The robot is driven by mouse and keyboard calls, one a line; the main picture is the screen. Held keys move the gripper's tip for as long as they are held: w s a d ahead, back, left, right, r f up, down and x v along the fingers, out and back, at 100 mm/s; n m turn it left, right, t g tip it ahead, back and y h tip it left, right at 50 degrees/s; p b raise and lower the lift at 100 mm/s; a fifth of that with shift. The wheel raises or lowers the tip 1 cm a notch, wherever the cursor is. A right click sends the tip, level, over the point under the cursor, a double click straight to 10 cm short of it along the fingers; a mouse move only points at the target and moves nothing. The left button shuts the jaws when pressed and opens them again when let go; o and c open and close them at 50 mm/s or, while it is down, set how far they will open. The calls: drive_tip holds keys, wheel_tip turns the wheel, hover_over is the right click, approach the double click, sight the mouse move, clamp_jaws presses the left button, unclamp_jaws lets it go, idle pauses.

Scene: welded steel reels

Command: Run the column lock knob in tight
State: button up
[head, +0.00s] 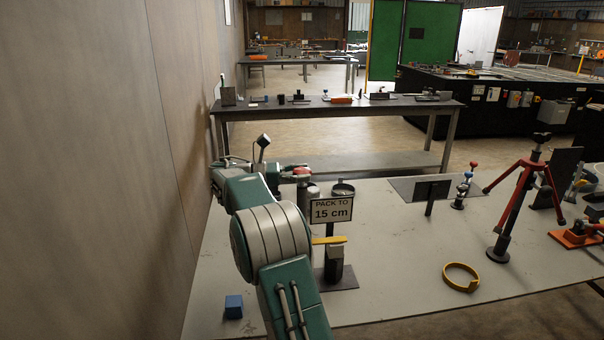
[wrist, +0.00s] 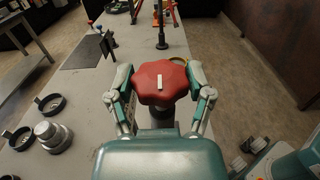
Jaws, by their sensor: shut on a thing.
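The red lobed knob (wrist: 173,91) fills the middle of the wrist view, with a short white bar mark on its top pointing nearly straight up the picture. My gripper (wrist: 161,80) is shut on the knob, one finger on its left side and one on its right. Below the knob a dark post shows in part; how far the knob is screwed in is hidden. In the head view the knob (head: 303,171) is a small red patch at the end of my arm, and my fingers are mostly hidden there.
A sign reading "PACK TO 15 cm" (head: 331,211) stands close to my arm, above a yellow pointer (head: 328,240). A blue cube (head: 233,306) lies at the table's near left. A yellow ring (head: 461,278) and red tripod (head: 518,200) stand right. A wall (head: 120,150) borders the left.

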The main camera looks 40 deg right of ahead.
drive_tip(key=shift+w+r, duration=0.1)
idle(0.3)
drive_tip(key=o, duration=1.1)
drive_tip(key=v, duration=0.7)
drive_tip(key=shift+w+a, duration=0.25)
drive_tip(key=shift+a, duration=0.05)
